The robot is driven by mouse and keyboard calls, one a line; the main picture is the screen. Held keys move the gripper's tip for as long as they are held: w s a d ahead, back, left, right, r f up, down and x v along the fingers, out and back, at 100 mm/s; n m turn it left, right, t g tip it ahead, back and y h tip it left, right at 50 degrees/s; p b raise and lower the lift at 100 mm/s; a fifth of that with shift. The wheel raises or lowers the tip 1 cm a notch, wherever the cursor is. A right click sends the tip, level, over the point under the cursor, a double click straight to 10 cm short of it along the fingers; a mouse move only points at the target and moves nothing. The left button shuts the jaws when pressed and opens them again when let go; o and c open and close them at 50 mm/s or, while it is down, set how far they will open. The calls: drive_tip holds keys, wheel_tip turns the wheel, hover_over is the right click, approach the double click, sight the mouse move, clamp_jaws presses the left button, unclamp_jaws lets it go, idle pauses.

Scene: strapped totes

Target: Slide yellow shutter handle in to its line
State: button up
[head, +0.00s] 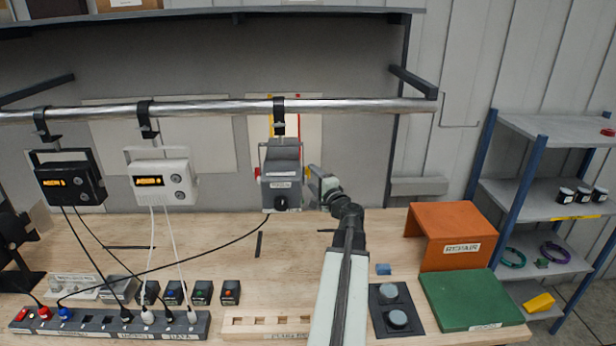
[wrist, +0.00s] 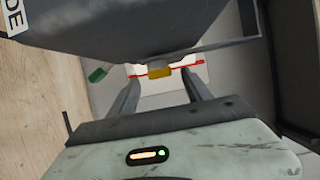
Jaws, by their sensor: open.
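The yellow shutter handle (wrist: 160,72) is a small block beside the dark grey hanging device, seen in the wrist view. A thin red line (wrist: 193,65) runs crosswise by it. The grey device (head: 282,165) hangs from the metal rail in the head view. My gripper (head: 314,180) is at the device's right side. In the wrist view my gripper (wrist: 160,80) is open, one finger on each side of the yellow handle in the picture. I cannot tell whether a finger touches it. The handle is not clear in the head view.
A black device (head: 70,184) and a white device (head: 163,182) hang to the left on the rail (head: 215,108). Cables run down to a socket strip (head: 100,325). An orange stand (head: 445,222) and a green box (head: 478,298) are on the right of the bench.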

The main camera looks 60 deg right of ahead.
drive_tip(key=x, duration=0.2)
drive_tip(key=shift+w+d, duration=0.2)
drive_tip(key=shift+w, duration=0.1)
clamp_jaws()
drive_tip(key=shift+a, duration=0.1)
idle(1.0)
